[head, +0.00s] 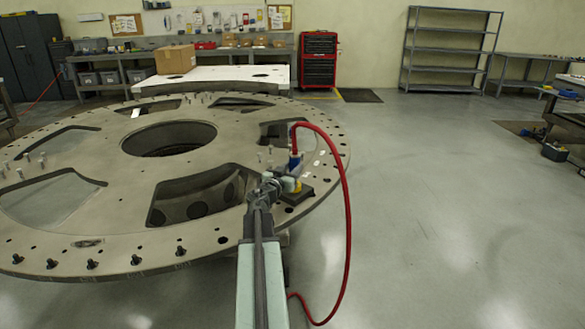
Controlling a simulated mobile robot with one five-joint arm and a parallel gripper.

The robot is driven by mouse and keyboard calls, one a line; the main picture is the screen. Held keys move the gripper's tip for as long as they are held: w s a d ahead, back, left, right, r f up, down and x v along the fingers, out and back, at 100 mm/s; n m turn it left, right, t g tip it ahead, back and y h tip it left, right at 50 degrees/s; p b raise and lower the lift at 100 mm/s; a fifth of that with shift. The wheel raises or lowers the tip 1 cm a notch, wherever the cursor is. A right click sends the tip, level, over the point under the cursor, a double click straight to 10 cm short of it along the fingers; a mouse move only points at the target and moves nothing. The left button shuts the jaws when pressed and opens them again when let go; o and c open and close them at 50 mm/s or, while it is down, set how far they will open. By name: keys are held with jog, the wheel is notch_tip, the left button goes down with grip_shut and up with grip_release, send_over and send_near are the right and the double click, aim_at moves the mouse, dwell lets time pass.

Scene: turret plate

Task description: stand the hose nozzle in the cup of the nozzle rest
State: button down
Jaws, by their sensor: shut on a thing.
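The red hose (347,215) arches up from the floor and comes down to the blue hose nozzle (294,161) near the plate's right rim. My gripper (287,179) is shut on the nozzle, which looks about upright. Just below is a yellow part (296,187), seemingly the cup of the nozzle rest, above a dark base (302,198) on the turret plate. My gripper and arm hide part of the nozzle and the rest. I cannot tell whether the nozzle's lower end is inside the cup or just above it.
The large round turret plate (115,195) has wide openings and several upright studs or bolts around its rim. A cardboard box (175,59) sits on a white slab behind it. A red tool cabinet (319,58) and grey shelves (450,50) stand at the back.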

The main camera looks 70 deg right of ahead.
jog(key=shift+f+b, duration=1.8)
dwell(1.0)
jog(key=c, duration=0.9)
grip_release()
jog(key=shift+c, duration=0.2)
jog(key=a, duration=0.7)
jog(key=shift+w+a, duration=0.3)
jog(key=shift+a, duration=0.1)
